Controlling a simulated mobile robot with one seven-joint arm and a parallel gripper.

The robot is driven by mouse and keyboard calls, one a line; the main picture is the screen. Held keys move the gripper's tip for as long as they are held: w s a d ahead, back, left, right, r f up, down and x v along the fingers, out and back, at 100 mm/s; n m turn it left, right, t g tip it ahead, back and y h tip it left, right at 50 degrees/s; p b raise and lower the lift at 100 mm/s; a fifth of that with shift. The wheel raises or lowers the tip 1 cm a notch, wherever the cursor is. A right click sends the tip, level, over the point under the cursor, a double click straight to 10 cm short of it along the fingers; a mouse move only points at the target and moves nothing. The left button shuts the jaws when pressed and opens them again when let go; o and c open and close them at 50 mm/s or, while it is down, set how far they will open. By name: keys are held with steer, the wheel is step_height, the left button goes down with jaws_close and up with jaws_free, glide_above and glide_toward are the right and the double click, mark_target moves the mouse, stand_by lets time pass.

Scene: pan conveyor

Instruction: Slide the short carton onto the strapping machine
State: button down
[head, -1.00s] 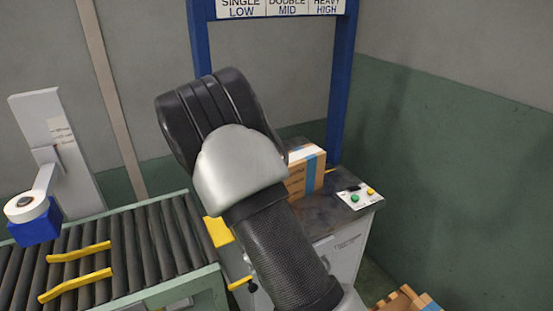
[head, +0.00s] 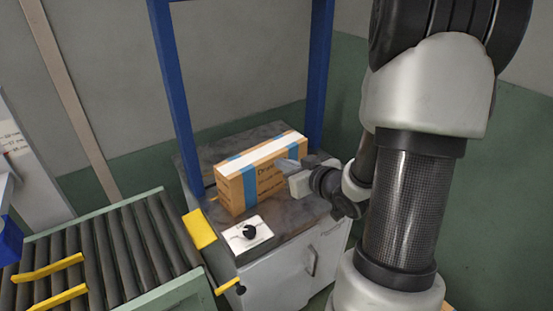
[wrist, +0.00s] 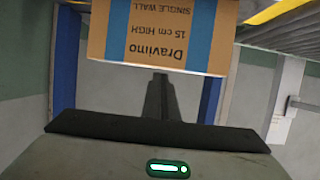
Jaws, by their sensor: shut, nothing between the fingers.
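The short carton (head: 236,190) is a brown box with blue bands and a white strip along its top. It stands upright on the dark top of the strapping machine (head: 297,212), under the blue arch. In the wrist view the carton (wrist: 115,40) shows upside down, its label reading "Dravimo 15 cm HIGH SINGLE WALL". My gripper (head: 287,164) is shut and empty at the carton's right part. The fingers (wrist: 160,88) also show in the wrist view, close to the carton's edge; I cannot tell whether they touch it.
A roller conveyor (head: 128,245) with yellow guide rails (head: 50,268) lies to the left. A yellow plate (head: 200,229) is between it and the machine. A white box with a black knob (head: 249,231) sits at the machine's front edge. Blue arch posts (head: 172,80) rise around the top.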

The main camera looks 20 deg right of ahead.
mark_target(264, 155)
steer(key=w, duration=0.3)
steer(key=w+a+b, duration=0.1)
steer(key=w, duration=0.3)
steer(key=w+a+f, duration=0.1)
steer(key=w, duration=0.2)
steer(key=shift+w, duration=0.15)
steer(key=shift+f+b, duration=0.25)
steer(key=shift+b, duration=0.2)
steer(key=shift+f, duration=0.1)
